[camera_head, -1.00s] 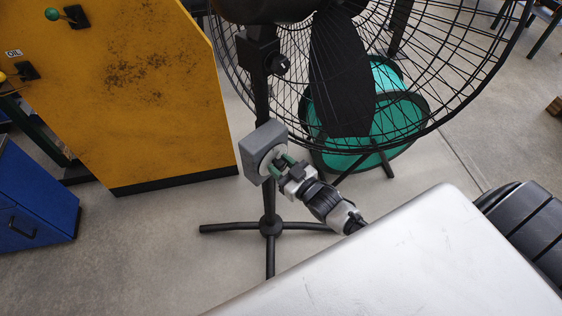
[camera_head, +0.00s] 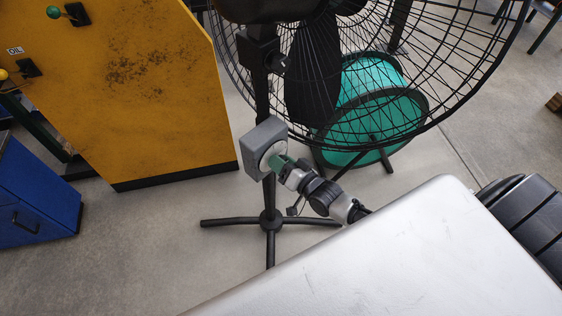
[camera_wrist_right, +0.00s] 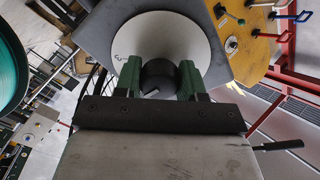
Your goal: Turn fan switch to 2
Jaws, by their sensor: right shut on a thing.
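The fan's grey switch box (camera_head: 262,146) is fixed to the black stand pole. It has a white round dial (camera_wrist_right: 140,40) with a dark knob (camera_wrist_right: 158,78) at its centre. My right gripper (camera_head: 276,162) is at the front of the box. In the right wrist view its green fingers (camera_wrist_right: 160,76) are shut on the knob, one on each side. My left gripper is not in view.
The caged black fan (camera_head: 400,70) is just above and right of my right gripper. A green reel (camera_head: 385,120) stands behind it. A yellow cabinet (camera_head: 130,110) and a blue cabinet (camera_head: 35,190) are at left. Bare floor surrounds the stand's feet (camera_head: 240,221).

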